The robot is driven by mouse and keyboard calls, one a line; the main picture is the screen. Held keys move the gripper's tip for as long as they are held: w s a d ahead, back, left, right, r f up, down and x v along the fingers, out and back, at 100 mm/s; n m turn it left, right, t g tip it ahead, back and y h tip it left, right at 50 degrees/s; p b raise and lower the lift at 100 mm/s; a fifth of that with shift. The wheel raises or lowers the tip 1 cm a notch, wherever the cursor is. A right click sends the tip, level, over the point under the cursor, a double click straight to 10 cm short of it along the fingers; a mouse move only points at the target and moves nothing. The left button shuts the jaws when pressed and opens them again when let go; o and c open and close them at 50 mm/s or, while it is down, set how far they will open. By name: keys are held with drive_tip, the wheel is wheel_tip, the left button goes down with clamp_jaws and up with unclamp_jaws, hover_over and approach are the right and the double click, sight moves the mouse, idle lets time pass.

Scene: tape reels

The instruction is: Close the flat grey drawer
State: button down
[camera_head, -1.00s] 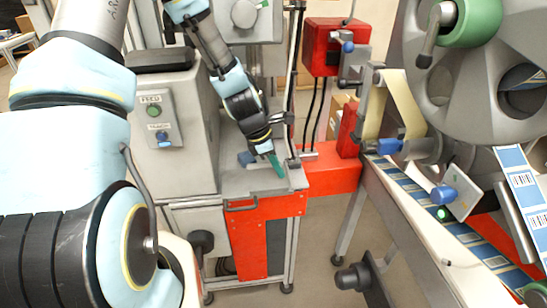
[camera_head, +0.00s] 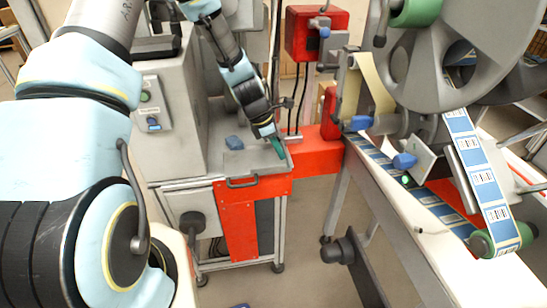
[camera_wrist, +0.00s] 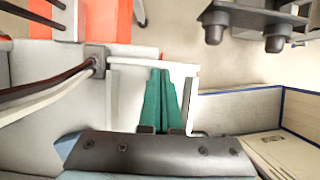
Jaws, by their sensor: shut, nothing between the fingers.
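The flat grey drawer appears to be the grey slab (camera_head: 240,164) at the front of the machine's bench, with a dark bar handle (camera_head: 242,182) on its front face. How far it stands out is hard to tell. My gripper (camera_head: 279,149) points down near the slab's right end, behind the front edge and right of the handle. Its teal fingers are shut and empty. In the wrist view my gripper (camera_wrist: 161,98) shows above a pale flat surface; contact cannot be told. The handle is not recognisable there.
A blue block (camera_head: 234,143) lies on the bench left of my gripper. A red beam (camera_head: 315,161) adjoins the bench's right side. A red box (camera_head: 312,35) hangs behind, and a label conveyor with large reels (camera_head: 440,60) stands at the right. Floor in front is mostly clear.

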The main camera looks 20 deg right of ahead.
drive_tip(key=s+d+p, duration=0.1)
drive_tip(key=d, duration=0.8)
drive_tip(key=shift+s, duration=0.4)
drive_tip(key=shift+d+r, duration=0.1)
